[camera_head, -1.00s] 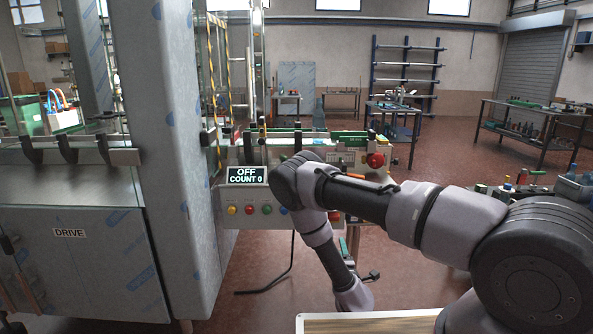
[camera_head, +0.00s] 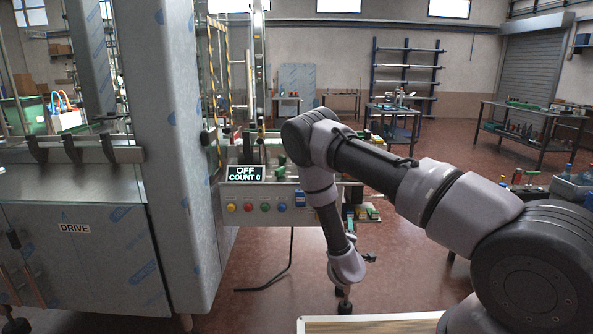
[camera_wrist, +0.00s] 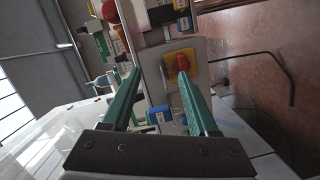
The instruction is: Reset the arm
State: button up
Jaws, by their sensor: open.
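My gripper (camera_wrist: 158,82) shows in the wrist view with two green fingers spread apart and nothing between them that it holds. Beyond the fingers is a panel with a red knob on a yellow plate (camera_wrist: 183,64). In the head view my arm reaches in from the right, bends at a raised elbow, and its forearm hangs down in front of the control panel. The wrist end is low, above the red floor; the fingers cannot be made out clearly there.
The control panel (camera_head: 262,205) has coloured buttons and a display (camera_head: 246,173) reading "OFF COUNT 0". A large metal machine (camera_head: 75,250) stands at left. A wood-topped surface (camera_head: 380,326) is at the bottom edge. A workbench (camera_head: 525,135) stands at right. Open floor lies behind.

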jog(key=w+d+r+m+g, duration=0.1)
jog(key=w+r+m+g, duration=0.1)
jog(key=r+m, duration=0.45)
jog(key=w+d+r+m+g, duration=0.2)
jog(key=r+m, duration=0.1)
jog(key=r, duration=0.7)
jog(key=s+r+m+g+y, duration=0.25)
jog(key=s+r+m, duration=0.2)
jog(key=r, duration=1.15)
jog(key=s+d+r+m+g+y, duration=0.1)
jog(key=s+r, duration=0.5)
jog(key=s, duration=0.2)
jog(key=s+d+r+y, duration=0.2)
jog(key=s+r, duration=0.4)
jog(key=s, duration=0.2)
jog(key=s+d+r+m+g, duration=0.1)
jog(key=s+r+g, duration=0.1)
jog(key=s, duration=1.5)
jog(key=shift+s+d+m, duration=0.15)
jog(key=shift+s+m, duration=0.15)
jog(key=shift+s, duration=0.1)
